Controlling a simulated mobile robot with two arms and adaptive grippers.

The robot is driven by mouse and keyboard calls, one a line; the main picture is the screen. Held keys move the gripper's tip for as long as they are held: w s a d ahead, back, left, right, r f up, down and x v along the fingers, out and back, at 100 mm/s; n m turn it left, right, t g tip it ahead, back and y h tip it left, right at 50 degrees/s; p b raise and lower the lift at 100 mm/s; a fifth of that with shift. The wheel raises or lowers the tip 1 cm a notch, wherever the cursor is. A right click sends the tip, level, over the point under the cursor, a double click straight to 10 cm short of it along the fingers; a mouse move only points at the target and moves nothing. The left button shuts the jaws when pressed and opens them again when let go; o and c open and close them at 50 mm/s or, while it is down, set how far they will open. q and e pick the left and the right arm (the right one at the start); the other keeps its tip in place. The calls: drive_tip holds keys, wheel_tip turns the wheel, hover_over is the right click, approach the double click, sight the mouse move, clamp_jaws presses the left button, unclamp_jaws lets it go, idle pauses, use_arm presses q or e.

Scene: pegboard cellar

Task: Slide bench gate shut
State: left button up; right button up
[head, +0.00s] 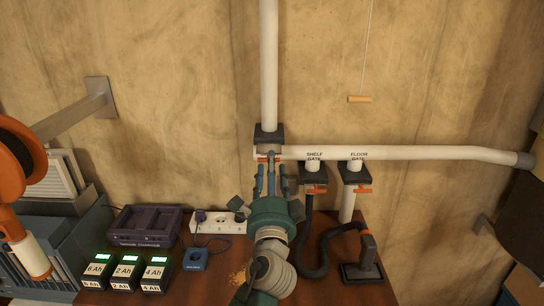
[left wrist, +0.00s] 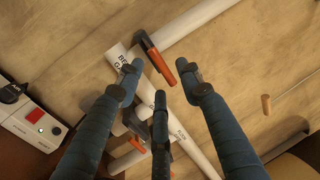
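The bench gate (head: 269,134) is a dark block on the white vertical pipe in the head view, where the pipe meets the horizontal one. A bit of its orange handle (head: 262,159) shows behind my fingers. In the left wrist view the orange handle (left wrist: 158,62) sticks out beside a dark plate, near the partly covered gate label. My left gripper (head: 271,170) is just below and in front of the gate. Its blue fingers (left wrist: 160,80) are spread, with the handle ahead of and between their tips. I cannot tell whether they touch it. My right gripper is not in view.
The shelf gate (head: 314,175) and floor gate (head: 356,175), with orange handles, hang close to the right. A black hose (head: 325,250), battery packs (head: 125,273), a purple charger (head: 146,226) and a power strip (head: 218,222) are on the bench. A wooden pull (head: 360,99) hangs on a cord.

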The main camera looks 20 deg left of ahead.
sight(272, 143)
use_arm(q)
drive_tip(key=shift+x, duration=1.2)
clamp_jaws()
drive_tip(key=w, duration=0.1)
drive_tip(key=w+a+b, duration=0.1)
drive_tip(key=w, duration=0.1)
drive_tip(key=w+b, duration=0.1)
drive_tip(key=w, duration=0.1)
drive_tip(key=shift+w+a+f, duration=0.2)
drive_tip(key=shift+w+a, duration=0.05)
drive_tip(key=shift+a, duration=0.05)
drive_tip(key=shift+r, duration=0.15)
drive_tip(key=shift+s, duration=0.15)
unclamp_jaws()
drive_tip(key=shift+w, duration=0.35)
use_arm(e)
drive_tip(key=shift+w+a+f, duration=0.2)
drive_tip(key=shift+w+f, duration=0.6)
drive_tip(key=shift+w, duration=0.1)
